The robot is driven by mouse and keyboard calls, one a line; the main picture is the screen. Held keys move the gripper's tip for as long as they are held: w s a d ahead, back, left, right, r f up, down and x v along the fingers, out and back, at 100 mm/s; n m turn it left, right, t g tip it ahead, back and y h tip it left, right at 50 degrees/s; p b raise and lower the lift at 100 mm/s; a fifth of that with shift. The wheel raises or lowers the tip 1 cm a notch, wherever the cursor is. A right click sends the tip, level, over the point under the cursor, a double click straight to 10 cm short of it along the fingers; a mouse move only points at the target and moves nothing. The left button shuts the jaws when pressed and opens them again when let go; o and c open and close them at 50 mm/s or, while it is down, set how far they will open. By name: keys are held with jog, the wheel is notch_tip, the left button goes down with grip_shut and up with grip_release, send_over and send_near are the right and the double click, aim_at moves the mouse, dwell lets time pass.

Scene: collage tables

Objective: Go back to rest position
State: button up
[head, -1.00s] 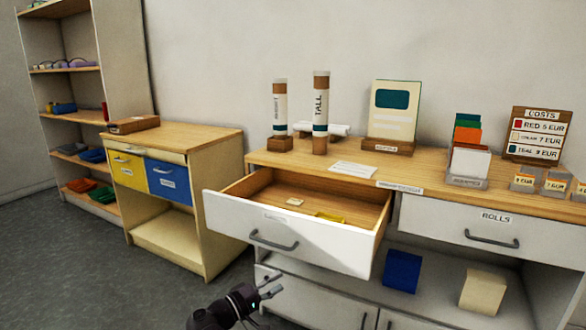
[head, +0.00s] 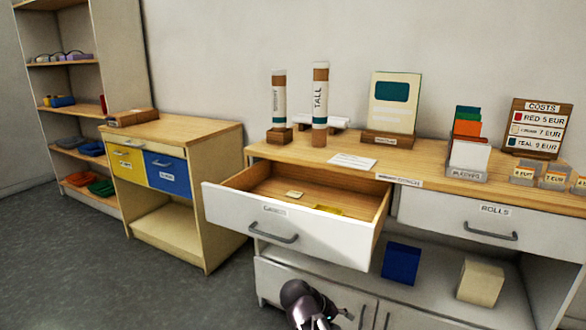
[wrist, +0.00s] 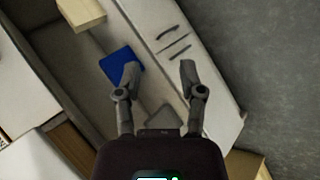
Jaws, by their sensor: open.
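My gripper (wrist: 156,82) is open and empty in the wrist view, its two fingers spread apart. It points down over the lower shelf and the cabinet doors. In the head view my arm shows at the bottom centre, in front of the cabinet doors and below the open drawer (head: 290,236); the fingertips are mostly out of sight there. The drawer stands pulled out and holds a small pale tag (head: 295,194) and a yellow piece (head: 328,209). A blue block (head: 401,264) stands on the lower shelf, and it also shows in the wrist view (wrist: 122,68).
A cream block (head: 481,283) stands right of the blue one. The tabletop holds two tubes, one marked TALL (head: 320,110), a framed card (head: 395,100), card holders and a COSTS sign (head: 537,129). A smaller cabinet (head: 175,130) stands left. Grey floor (head: 90,270) is clear in front.

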jog(key=s+d+f+m+g+y, duration=0.3)
jog(key=s+d+f+y, duration=0.15)
jog(key=y, duration=0.35)
notch_tip(320, 180, up, 35)
jog(key=p, duration=3.5)
jog(key=shift+a+f, duration=0.1)
jog(key=shift+f, duration=0.05)
